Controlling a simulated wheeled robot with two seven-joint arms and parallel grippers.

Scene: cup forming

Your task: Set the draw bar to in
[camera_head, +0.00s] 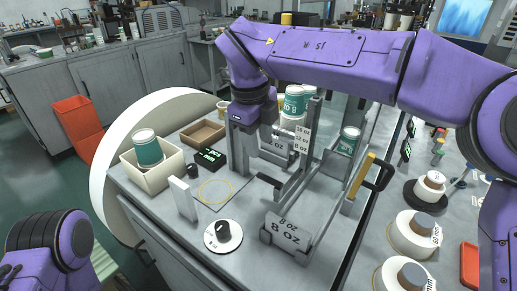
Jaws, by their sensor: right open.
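A long metal bar with a yellow grip (360,175) and a black handle (380,172) lies at the right side of the bench fixture; it looks like the draw bar, but I cannot tell its setting. My right arm reaches across from the right. Its gripper (268,138) points down among the fixture's upright posts, left of the bar and apart from it. It is open; its fingertips are partly hidden by size plates. My left arm shows only as purple links at the lower left, and its gripper cannot be made out.
A green cup (148,150) stands in a cream box (172,170). A black-knobbed dial (223,234) and an 8 OZ block (286,238) sit at the front. Green cups (348,141) stand around the fixture. White rolls (415,233) line the right-hand bench.

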